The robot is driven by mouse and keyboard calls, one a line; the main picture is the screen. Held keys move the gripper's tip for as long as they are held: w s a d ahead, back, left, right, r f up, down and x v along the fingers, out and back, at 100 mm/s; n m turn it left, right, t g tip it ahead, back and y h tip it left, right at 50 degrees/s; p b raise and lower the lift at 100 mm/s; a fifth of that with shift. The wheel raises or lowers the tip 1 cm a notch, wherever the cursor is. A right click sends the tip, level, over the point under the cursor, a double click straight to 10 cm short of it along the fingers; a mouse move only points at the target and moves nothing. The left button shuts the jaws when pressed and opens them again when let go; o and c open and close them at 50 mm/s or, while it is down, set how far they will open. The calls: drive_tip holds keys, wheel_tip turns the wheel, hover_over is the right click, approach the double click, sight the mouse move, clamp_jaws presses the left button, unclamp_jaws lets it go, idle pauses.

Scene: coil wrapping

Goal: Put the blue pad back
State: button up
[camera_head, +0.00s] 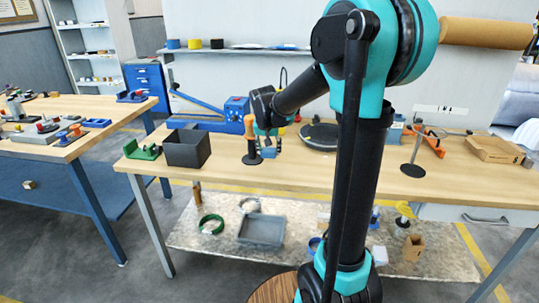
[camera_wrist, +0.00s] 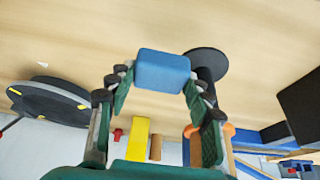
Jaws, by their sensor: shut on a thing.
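The blue pad (camera_wrist: 162,70) is a small rounded block held between the two fingertips of my gripper (camera_wrist: 157,80) in the wrist view. In the head view my gripper (camera_head: 268,140) points down over the long wooden table, with the blue pad (camera_head: 269,153) just below it. The pad appears to be above the tabletop; the exact gap is hard to tell. A black stand with an orange handle (camera_head: 250,130) is just left of my gripper. Its round black base (camera_wrist: 207,62) shows beyond the pad in the wrist view.
A black open box (camera_head: 187,150) and a green holder (camera_head: 143,150) are to the left. A round black turntable (camera_head: 319,142) is just right of my gripper. A blue machine (camera_head: 236,110) stands behind. A metal stand (camera_head: 412,170) and cardboard tray (camera_head: 494,149) are farther right. The front tabletop is clear.

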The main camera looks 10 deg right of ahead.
sight(270, 154)
drive_tip(key=shift+w+d, duration=0.3)
drive_tip(key=shift+w, duration=0.6)
drive_tip(key=shift+w+f, duration=0.15)
drive_tip(key=shift+f, duration=1.6)
drive_tip(key=shift+f, duration=0.15)
drive_tip(key=shift+f, duration=0.15)
drive_tip(key=o, duration=1.2)
